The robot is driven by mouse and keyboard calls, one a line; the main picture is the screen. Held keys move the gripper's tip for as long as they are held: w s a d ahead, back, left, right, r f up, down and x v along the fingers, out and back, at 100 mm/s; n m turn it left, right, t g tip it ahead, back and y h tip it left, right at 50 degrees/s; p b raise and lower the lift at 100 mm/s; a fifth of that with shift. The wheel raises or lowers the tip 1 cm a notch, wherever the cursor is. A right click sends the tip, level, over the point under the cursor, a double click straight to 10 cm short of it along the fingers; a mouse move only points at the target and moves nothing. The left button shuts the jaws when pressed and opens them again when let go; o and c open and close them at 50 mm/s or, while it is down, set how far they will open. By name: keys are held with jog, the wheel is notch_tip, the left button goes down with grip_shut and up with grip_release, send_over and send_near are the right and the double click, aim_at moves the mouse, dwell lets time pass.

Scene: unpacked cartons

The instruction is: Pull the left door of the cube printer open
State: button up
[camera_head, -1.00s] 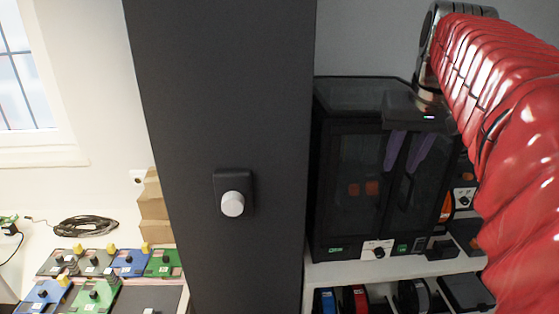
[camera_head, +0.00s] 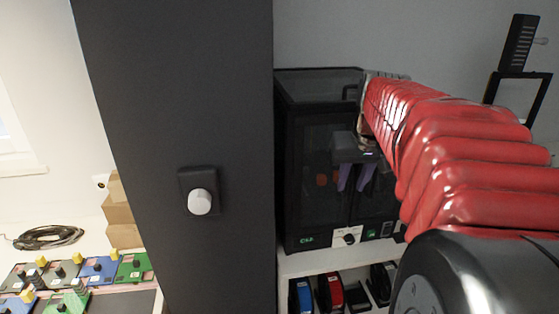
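The cube printer (camera_head: 295,242) is a black box on a white shelf, right of a dark column. Its left door (camera_head: 312,160) is a dark see-through panel and looks closed. Orange shapes show dimly behind it. My gripper (camera_head: 355,180) hangs in front of the printer, near the middle where the doors meet. Its dark body has two purple fingers pointing down with a gap between them, and nothing shows between them. My gripper and red-sleeved arm hide much of the right door. The door handles cannot be made out, and I cannot tell whether the fingers touch the door.
The dark column (camera_head: 180,100) stands close on the left. Several spools (camera_head: 330,292) sit under the printer on the shelf (camera_head: 300,263). Coloured boards (camera_head: 100,268) and a cable coil (camera_head: 48,237) lie on a left table. A black framed stand (camera_head: 518,75) is at right.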

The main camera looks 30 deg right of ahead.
jog(key=shift+c, duration=0.4)
grip_shut()
dwell(0.9)
